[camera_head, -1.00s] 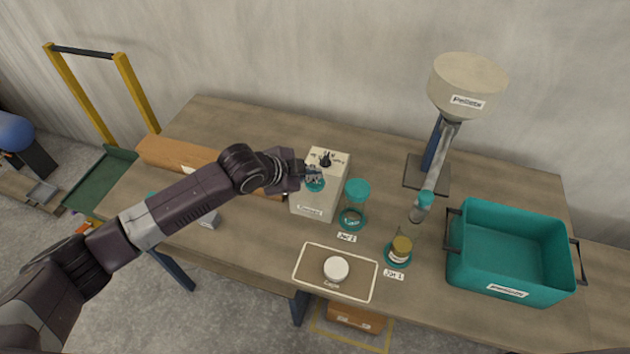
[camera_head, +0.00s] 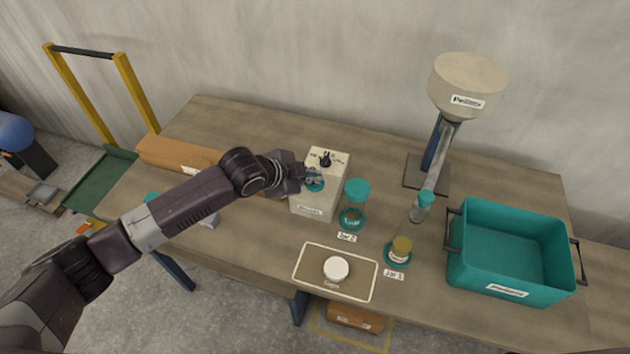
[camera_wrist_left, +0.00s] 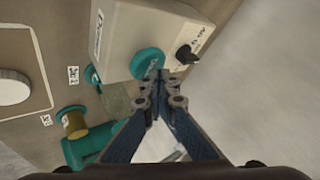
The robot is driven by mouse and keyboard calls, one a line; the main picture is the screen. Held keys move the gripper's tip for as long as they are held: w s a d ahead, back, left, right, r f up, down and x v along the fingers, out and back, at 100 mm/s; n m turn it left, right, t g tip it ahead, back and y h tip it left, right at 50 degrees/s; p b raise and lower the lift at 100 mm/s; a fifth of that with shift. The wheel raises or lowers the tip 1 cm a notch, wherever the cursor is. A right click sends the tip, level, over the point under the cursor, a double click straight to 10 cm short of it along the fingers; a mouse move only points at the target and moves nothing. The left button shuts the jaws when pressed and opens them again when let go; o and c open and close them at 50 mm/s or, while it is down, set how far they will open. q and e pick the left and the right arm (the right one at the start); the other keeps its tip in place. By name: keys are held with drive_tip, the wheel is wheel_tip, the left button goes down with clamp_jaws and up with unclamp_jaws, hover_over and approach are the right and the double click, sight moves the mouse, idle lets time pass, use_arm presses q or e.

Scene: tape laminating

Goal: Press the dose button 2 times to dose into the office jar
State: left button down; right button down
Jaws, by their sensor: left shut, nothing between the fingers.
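A jar labelled 2 (camera_head: 353,217), under a teal part, stands right of the box. A jar with yellowish contents (camera_head: 401,247) stands further right, labelled 1. No label reading "office" is legible. My right gripper is not in view.
A tray (camera_head: 307,270) with a white cap (camera_head: 336,268) lies at the front. A hopper (camera_head: 467,82) on a stand, with a sloping chute (camera_head: 436,172), is behind the jars. A teal bin (camera_head: 510,272) is at the right. A long brown box (camera_head: 165,153) lies at the left.

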use_arm(q)
drive_tip(key=shift+f, duration=0.55)
idle(0.6)
drive_tip(key=shift+r+p, duration=0.85)
drive_tip(key=shift+r, duration=0.15)
wheel_tip(320, 180, up, 5)
drive_tip(key=p, duration=0.5)
idle(0.4)
